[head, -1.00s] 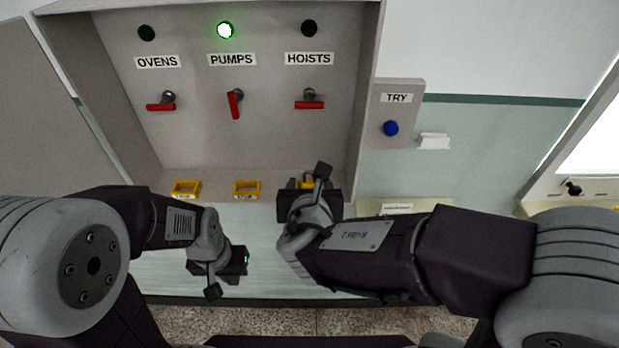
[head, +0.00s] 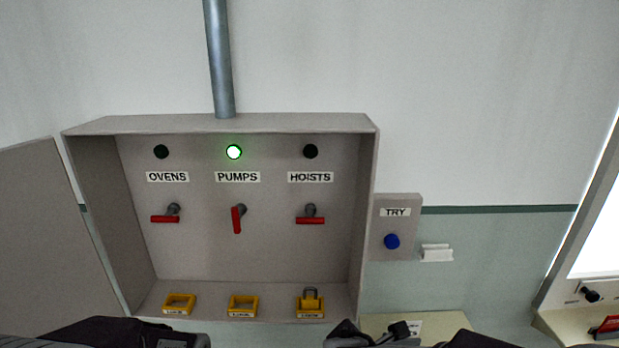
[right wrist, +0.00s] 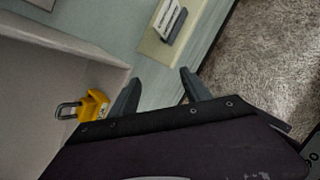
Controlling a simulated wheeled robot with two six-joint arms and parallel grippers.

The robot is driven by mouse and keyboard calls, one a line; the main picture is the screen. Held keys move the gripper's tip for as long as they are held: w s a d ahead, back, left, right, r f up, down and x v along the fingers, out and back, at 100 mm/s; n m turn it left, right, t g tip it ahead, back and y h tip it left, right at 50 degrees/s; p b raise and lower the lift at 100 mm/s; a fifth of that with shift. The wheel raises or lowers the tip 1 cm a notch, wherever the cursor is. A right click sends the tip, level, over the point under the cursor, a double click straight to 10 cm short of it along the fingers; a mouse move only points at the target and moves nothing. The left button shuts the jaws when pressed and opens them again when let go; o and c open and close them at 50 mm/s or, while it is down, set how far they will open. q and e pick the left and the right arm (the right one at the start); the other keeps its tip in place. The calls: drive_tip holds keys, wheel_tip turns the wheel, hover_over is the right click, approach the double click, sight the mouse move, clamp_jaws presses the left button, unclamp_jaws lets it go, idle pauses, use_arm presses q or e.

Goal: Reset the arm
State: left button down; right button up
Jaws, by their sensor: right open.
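My right gripper (right wrist: 158,90) is open and empty in the right wrist view, with its two fingers apart. A yellow padlock (right wrist: 94,105) with a metal shackle lies to the left of the fingers, apart from them. In the head view this padlock (head: 311,301) sits in the yellow holder (head: 311,315) under HOISTS. Only dark parts of my arms show along the bottom edge of the head view. The fingers of my left gripper are out of the picture.
The grey cabinet (head: 370,200) holds red levers: OVENS (head: 165,219) and HOISTS (head: 310,221) lie level, PUMPS (head: 237,220) hangs down. The PUMPS lamp (head: 234,152) glows green. Holders under OVENS (head: 180,304) and PUMPS (head: 243,306) look empty. A blue TRY button (head: 392,241) is at right.

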drive_tip(key=s+d+f+m+g+y, duration=0.1)
drive_tip(key=s+d+f+m+g, duration=0.2)
drive_tip(key=m, duration=0.9)
drive_tip(key=s+d+f+m+g+y, duration=0.2)
drive_tip(key=s+f+m, duration=0.3)
drive_tip(key=m, duration=0.8)
drive_tip(key=shift+s+d+f+m+g+b, duration=0.35)
drive_tip(key=shift+d+f+g, duration=0.25)
drive_tip(key=shift+d+f, duration=0.3)
drive_tip(key=shift+c, duration=0.4)
